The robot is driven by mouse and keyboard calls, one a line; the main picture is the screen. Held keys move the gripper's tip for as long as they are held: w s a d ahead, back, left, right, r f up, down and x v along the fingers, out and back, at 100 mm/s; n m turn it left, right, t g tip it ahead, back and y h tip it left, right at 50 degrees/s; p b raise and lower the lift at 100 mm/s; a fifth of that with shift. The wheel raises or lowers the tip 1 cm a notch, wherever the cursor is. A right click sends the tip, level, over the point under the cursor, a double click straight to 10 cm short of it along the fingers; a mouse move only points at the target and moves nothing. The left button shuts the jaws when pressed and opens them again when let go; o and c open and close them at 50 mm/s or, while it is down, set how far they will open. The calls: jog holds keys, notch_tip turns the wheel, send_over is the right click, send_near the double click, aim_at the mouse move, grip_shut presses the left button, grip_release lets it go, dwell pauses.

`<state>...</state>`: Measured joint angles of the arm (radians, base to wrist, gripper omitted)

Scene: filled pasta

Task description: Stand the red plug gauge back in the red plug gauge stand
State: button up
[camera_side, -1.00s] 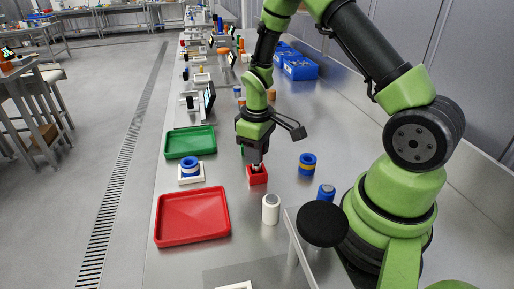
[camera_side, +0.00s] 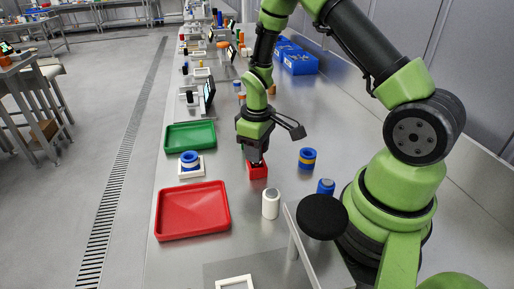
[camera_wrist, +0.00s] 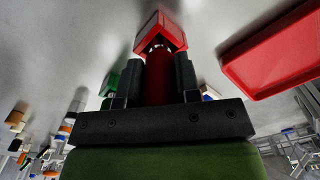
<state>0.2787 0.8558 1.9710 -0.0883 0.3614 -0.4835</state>
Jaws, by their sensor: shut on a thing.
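The red plug gauge (camera_wrist: 159,78) shows in the wrist view as a red cylinder between the two dark fingers. My gripper (camera_wrist: 158,80) is shut on it. The red plug gauge stand (camera_wrist: 160,30) is a square red block at the gauge's far end. In the side view my gripper (camera_side: 256,160) points down directly over the stand (camera_side: 258,173), which stands on the metal table. The gauge's lower end meets the stand's opening. Fingers and stand hide most of the gauge in the side view, and I cannot tell how deep it sits.
A red tray (camera_side: 192,211) and a green tray (camera_side: 190,135) lie to the left. A white cylinder (camera_side: 271,204), a blue-and-yellow cylinder (camera_side: 307,159) and a blue cylinder (camera_side: 325,188) stand close on the right.

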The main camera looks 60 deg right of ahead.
jog(key=o, duration=1.1)
notch_tip(320, 180, up, 10)
jog(key=shift+f, duration=0.25)
jog(key=s+a+r+m+t, duration=0.1)
jog(key=s+a+r+t, duration=0.1)
jog(key=r, duration=0.3)
jog(key=s+a+r+m+t, duration=0.1)
jog(key=s+a+r, duration=0.15)
jog(key=r, duration=0.35)
jog(key=s+a+r+m+t, duration=0.1)
jog(key=s+a+r, duration=0.1)
jog(key=s, duration=0.1)
jog(key=s+a+r+m+t+y, duration=0.1)
jog(key=s+a, duration=0.1)
jog(key=s, duration=0.1)
jog(key=s+a+r+m+t+y, duration=0.1)
jog(key=s+a+r+t, duration=0.1)
jog(key=s, duration=0.1)
jog(key=shift+s+a+r, duration=0.2)
jog(key=shift+s+r, duration=0.1)
jog(key=shift+s, duration=0.05)
